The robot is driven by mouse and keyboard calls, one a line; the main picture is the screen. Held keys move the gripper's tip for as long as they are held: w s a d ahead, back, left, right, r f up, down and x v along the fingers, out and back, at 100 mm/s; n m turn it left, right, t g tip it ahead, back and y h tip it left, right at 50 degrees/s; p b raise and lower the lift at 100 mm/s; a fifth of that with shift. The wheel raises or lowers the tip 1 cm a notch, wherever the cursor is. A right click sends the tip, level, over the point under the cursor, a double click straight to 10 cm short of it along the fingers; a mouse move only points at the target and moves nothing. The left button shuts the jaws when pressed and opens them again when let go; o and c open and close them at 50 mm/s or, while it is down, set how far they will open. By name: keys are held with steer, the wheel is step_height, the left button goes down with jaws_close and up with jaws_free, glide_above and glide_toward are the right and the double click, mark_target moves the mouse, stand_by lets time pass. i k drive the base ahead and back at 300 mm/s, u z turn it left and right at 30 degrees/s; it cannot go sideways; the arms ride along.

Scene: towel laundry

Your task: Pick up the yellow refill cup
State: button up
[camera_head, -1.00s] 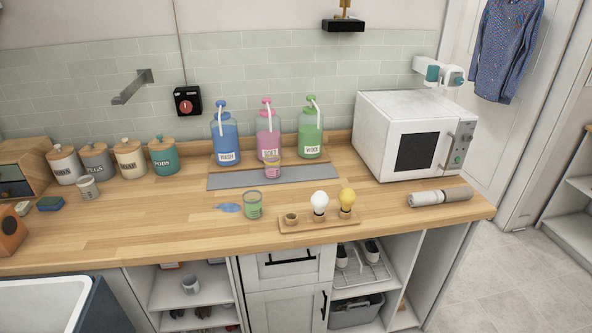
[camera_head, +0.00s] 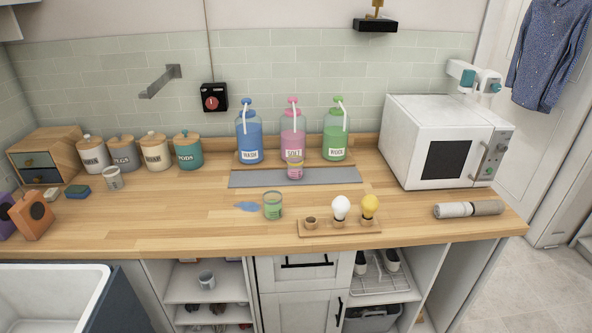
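No cup that is plainly all yellow shows. A small pink cup (camera_head: 295,171) with a yellowish upper band stands in front of the pink SOFT bottle (camera_head: 293,135), on the grey mat. A clear cup with green contents (camera_head: 273,206) stands on the worktop nearer the front, beside a blue spill (camera_head: 246,206). A pale, greyish cup (camera_head: 112,179) stands at the left, in front of the canisters. Which of these is the refill cup of the task I cannot tell. My gripper is not in view.
Blue WASH (camera_head: 249,140) and green (camera_head: 337,137) pump bottles flank the SOFT bottle. A wooden holder (camera_head: 340,229) with a white and a yellow bulb lies at the front. A microwave (camera_head: 445,145) stands right. The worktop (camera_head: 180,220) is clear at centre left.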

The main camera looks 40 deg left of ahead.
mark_target(295, 167)
steer(key=u, duration=0.15)
steer(key=i, duration=1.1)
steer(key=u, duration=1.35)
steer(key=k, duration=0.25)
steer(key=u, duration=2.65)
